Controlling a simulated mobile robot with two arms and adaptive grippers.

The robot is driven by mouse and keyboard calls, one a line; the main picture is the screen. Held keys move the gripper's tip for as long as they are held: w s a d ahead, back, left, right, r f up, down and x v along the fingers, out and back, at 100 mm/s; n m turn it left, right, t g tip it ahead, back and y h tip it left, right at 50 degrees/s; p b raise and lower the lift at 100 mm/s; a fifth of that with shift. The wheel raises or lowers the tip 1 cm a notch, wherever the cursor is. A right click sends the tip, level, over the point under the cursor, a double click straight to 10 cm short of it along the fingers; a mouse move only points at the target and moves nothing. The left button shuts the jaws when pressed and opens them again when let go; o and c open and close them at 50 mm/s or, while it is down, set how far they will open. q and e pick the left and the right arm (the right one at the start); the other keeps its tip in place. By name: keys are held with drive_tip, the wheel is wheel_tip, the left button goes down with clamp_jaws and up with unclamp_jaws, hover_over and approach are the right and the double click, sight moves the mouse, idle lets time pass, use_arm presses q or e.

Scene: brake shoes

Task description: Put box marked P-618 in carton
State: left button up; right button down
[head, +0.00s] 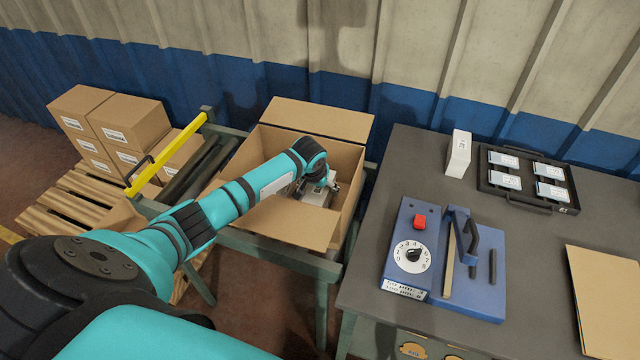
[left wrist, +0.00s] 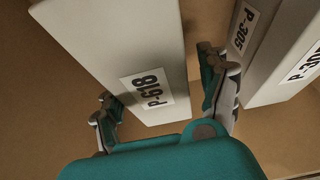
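The open carton (head: 347,160) stands on a stand left of the grey table. My left arm reaches into it, and my left gripper (head: 322,187) is low inside the carton. In the left wrist view, a pale box marked P-618 (left wrist: 125,45) lies between the two fingers of my left gripper (left wrist: 165,105). The fingers are spread, with a small gap showing between the box and the right finger. Cardboard surrounds the box. My right gripper is not in view.
On the grey table (head: 385,165) are a white box (head: 458,154), a black tray (head: 540,205) with several labelled packs, a blue device (head: 410,255) with a dial and lever, and a cardboard sheet (head: 608,300). Stacked cartons (head: 130,125) stand on a pallet at left.

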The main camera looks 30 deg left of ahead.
use_arm(q)
drive_tip(key=shift+o, duration=0.2)
drive_tip(key=shift+s+d+r, duration=0.15)
drive_tip(key=shift+s+r, duration=0.15)
drive_tip(key=shift+r, duration=0.2)
drive_tip(key=v, duration=1.1)
drive_tip(key=shift+s+r, duration=0.2)
drive_tip(key=shift+r, duration=0.1)
